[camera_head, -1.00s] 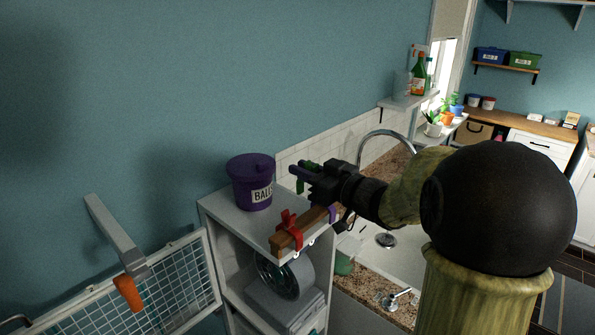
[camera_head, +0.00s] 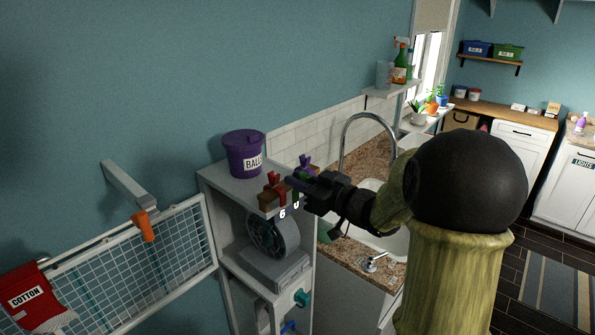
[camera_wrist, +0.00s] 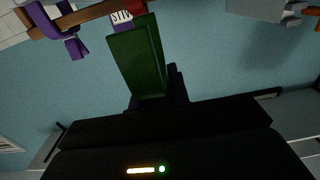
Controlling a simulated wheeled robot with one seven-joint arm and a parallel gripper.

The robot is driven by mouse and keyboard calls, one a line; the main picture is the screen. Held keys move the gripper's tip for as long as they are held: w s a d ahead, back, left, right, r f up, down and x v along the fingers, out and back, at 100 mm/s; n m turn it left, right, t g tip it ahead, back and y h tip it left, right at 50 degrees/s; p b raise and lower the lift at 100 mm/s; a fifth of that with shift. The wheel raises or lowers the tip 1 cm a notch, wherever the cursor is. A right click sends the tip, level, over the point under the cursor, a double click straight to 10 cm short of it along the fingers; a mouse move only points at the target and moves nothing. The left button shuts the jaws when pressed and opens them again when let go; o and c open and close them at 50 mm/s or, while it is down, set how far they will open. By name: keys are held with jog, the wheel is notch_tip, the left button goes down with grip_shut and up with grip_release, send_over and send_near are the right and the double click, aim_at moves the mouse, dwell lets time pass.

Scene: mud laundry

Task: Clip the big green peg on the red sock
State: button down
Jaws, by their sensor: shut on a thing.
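My gripper (camera_head: 302,184) is beside the wooden bar at the top front of the white shelf unit. It is shut on a green peg (camera_wrist: 135,60), which points away from the wrist; in the head view it is mostly hidden by the gripper. A red peg (camera_head: 274,190) sits on the wooden bar (camera_head: 266,202), left of my gripper. A purple peg (camera_head: 305,163) shows just behind the gripper; a purple peg is also on the bar in the wrist view (camera_wrist: 55,28). I cannot make out a red sock in any view.
A purple BALLS bucket (camera_head: 243,155) stands on the shelf unit (camera_head: 225,180). A wire rack (camera_head: 150,258) is on the wall at left, below a grey bracket (camera_head: 128,183) with an orange end. The sink is at right.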

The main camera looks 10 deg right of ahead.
notch_tip(320, 180, down, 22)
jog(key=d+b, duration=0.2)
jog(key=s+a+f+m+h+b, duration=0.1)
jog(key=s+f, duration=0.4)
jog(key=f, duration=0.6)
jog(key=s+a+f+t+h+b, duration=0.1)
jog(key=s+f, duration=0.4)
jog(key=f, duration=0.7)
jog(key=shift+s+m, duration=0.25)
jog(key=shift+m, duration=0.15)
jog(key=shift+w, duration=0.1)
